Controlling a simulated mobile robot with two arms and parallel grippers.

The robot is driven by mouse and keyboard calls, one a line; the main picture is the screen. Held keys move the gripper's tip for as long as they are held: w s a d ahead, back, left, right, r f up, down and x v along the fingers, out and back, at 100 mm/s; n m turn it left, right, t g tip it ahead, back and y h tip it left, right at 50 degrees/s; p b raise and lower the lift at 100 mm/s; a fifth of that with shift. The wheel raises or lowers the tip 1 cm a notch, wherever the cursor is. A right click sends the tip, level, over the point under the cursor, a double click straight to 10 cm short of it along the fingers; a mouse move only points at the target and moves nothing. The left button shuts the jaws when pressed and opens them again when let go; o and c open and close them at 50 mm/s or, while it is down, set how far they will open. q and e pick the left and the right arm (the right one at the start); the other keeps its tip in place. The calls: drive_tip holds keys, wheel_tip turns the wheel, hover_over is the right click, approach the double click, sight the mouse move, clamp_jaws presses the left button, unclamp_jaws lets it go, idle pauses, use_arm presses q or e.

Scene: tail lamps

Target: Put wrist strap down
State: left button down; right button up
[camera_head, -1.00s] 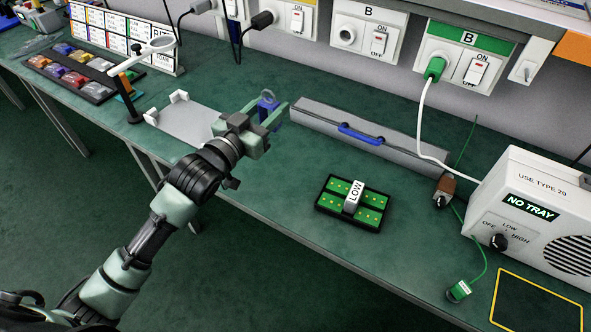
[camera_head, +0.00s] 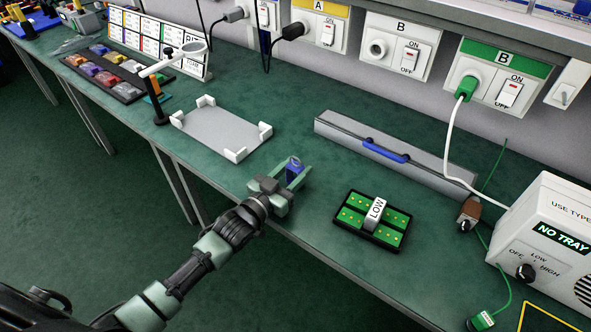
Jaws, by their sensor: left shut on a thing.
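My left gripper (camera_head: 283,186) is shut on a small blue thing (camera_head: 295,170) with a thin grey loop on top. It may be the wrist strap, but the jaws hide part of it. The gripper is at the bench's front edge, between the white tray and the black tray marked LOW; whether the blue thing touches the bench I cannot tell. A green cord with a green clip (camera_head: 482,321) lies at the lower right, with a brown-handled clip (camera_head: 467,214) above it. My right gripper is not in view.
The white corner-posted tray (camera_head: 218,132) lies left of the gripper. The black tray (camera_head: 368,237) with green boards is to the right. A long grey box (camera_head: 340,135) with a blue handle lies behind. A white NO TRAY unit (camera_head: 548,215) stands far right.

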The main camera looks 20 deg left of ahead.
use_arm(q)
drive_tip(key=c, duration=0.8)
unclamp_jaws()
drive_tip(key=shift+f, duration=0.1)
drive_tip(key=shift+r, duration=0.2)
drive_tip(key=shift+s+a+f, duration=0.1)
drive_tip(key=shift+s+f, duration=0.05)
drive_tip(key=shift+s, duration=0.15)
drive_tip(key=v, duration=1.1)
drive_tip(key=shift+s+a, duration=0.1)
drive_tip(key=shift+s, duration=0.1)
